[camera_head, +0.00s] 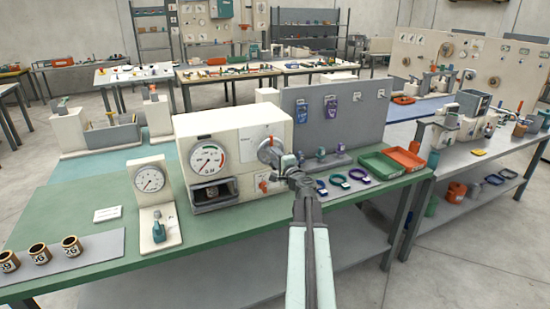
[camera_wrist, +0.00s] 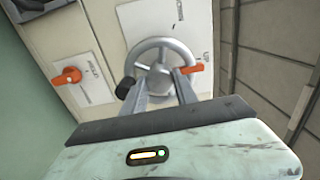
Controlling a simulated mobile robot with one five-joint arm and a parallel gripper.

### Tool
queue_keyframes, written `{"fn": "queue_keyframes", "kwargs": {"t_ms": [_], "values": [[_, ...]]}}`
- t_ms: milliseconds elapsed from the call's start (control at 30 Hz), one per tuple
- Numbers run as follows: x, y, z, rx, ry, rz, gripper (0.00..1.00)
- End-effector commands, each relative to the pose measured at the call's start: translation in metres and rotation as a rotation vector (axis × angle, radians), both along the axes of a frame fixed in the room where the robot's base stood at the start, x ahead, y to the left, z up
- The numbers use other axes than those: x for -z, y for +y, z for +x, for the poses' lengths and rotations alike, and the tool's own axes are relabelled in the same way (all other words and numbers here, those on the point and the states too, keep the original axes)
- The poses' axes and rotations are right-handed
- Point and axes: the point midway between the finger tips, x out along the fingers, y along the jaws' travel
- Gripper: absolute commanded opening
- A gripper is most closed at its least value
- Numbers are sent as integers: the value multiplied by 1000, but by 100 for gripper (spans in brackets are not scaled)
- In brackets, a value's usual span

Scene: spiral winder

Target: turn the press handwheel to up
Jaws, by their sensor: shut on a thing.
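The grey press handwheel (camera_head: 268,152) is on the front right of the cream press housing (camera_head: 225,125). In the wrist view the handwheel (camera_wrist: 162,43) shows its round rim, spokes and a black knob (camera_wrist: 125,88) at lower left. An orange pointer (camera_wrist: 190,69) sticks out to the right, near a label reading UP (camera_wrist: 207,57). My gripper (camera_wrist: 161,80) is shut on the handwheel, one finger on each side of its lower middle. The fingertips partly hide the wheel. The gripper (camera_head: 284,168) also shows in the head view, up against the wheel.
A small orange knob (camera_wrist: 68,76) sits on a white plate left of the wheel. A grey pegboard (camera_head: 335,115) stands to the right, with green (camera_head: 378,167) and orange (camera_head: 404,159) trays beside it. A dial gauge stand (camera_head: 150,190) stands to the left. The green bench front is mostly clear.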

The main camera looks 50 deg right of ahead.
Motion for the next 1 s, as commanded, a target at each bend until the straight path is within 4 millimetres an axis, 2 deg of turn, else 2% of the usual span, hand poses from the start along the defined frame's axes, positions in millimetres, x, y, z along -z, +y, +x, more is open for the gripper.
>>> {"fn": "queue_keyframes", "kwargs": {"t_ms": [33, 67, 100, 467, 567, 833, 1000], "values": [[0, 0, 1, -2, 0, -1, 0], [0, 0, 1, -2, 0, -1, 37], [0, 1, 1, -2, 0, -1, 44], [0, 1, -3, 0, 0, 0, 44], [0, 5, -12, 0, 0, 0, 44], [0, 26, -60, 0, 0, 0, 44], [0, 30, -73, 0, 0, 0, 44]]}}
